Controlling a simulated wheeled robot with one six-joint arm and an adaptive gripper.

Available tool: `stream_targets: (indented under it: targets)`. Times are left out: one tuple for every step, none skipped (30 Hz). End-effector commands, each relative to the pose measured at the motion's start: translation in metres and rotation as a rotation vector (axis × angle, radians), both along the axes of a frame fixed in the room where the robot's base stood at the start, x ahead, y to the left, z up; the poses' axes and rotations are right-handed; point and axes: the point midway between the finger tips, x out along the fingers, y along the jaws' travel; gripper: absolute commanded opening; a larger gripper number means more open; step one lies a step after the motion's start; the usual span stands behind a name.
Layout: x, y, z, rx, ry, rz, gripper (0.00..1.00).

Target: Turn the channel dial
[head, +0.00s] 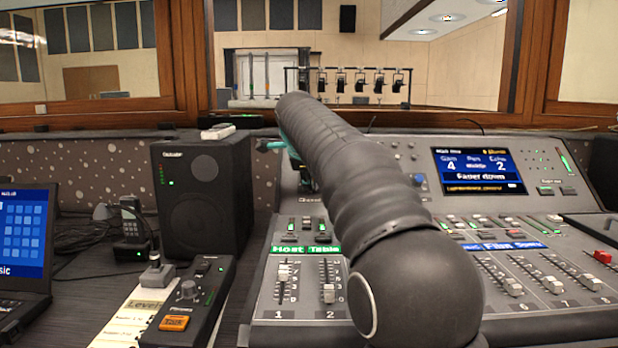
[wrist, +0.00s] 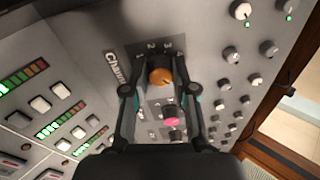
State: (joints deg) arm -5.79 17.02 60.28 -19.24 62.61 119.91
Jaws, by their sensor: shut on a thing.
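The channel dial (wrist: 160,77) is an orange-brown round knob on a dark plate with small numbers, beside a label that reads "Chann" before it is cut off. In the wrist view my gripper (wrist: 159,68) has one dark finger on each side of the dial and is shut on it. Part of the dial's sides is hidden by the fingers. In the head view my arm crosses the mixing console (head: 290,330), and the dial and fingertips are hidden behind it. A teal part of my gripper (head: 286,142) shows at the console's back left.
A pink knob (wrist: 172,121) sits just below the dial, with rows of grey knobs (wrist: 232,55) to the right. Lit buttons (wrist: 40,104) lie left. The console screen (head: 478,171) reads "Fader down". A black speaker (head: 202,195) stands left of the console.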

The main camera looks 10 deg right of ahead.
Motion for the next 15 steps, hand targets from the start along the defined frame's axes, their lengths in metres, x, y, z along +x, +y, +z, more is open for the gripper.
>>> stream_targets:
  targets:
    - [0.0002, 0.0002, 0.0002, 0.015, -0.003, -0.017, 0.00]
    - [0.0002, 0.0002, 0.0003, 0.023, -0.005, -0.027, 0.00]
    - [0.0002, 0.0002, 0.0003, 0.035, -0.007, -0.040, 0.00]
    - [0.0002, 0.0002, 0.0003, 0.041, -0.008, -0.048, 0.00]
    - [0.0002, 0.0002, 0.0001, 0.048, -0.009, -0.055, 0.00]
    - [0.0002, 0.0001, 0.0001, 0.056, -0.010, -0.064, 0.00]
    - [0.0002, 0.0001, 0.0001, 0.061, -0.011, -0.069, 0.00]
    - [0.0002, 0.0001, 0.0000, 0.064, -0.012, -0.074, 0.00]
    - [0.0002, 0.0002, 0.0000, 0.069, -0.013, -0.079, 0.00]
    - [0.0002, 0.0001, 0.0000, 0.072, -0.013, -0.083, 0.00]
    - [0.0003, 0.0001, -0.0001, 0.074, -0.014, -0.086, 0.00]
    - [0.0002, 0.0001, -0.0001, 0.076, -0.014, -0.088, 0.00]
    - [0.0002, 0.0001, -0.0001, 0.078, -0.014, -0.090, 0.00]
    - [0.0003, 0.0001, -0.0002, 0.079, -0.014, -0.091, 0.00]
    - [0.0003, 0.0001, -0.0002, 0.080, -0.015, -0.092, 0.00]
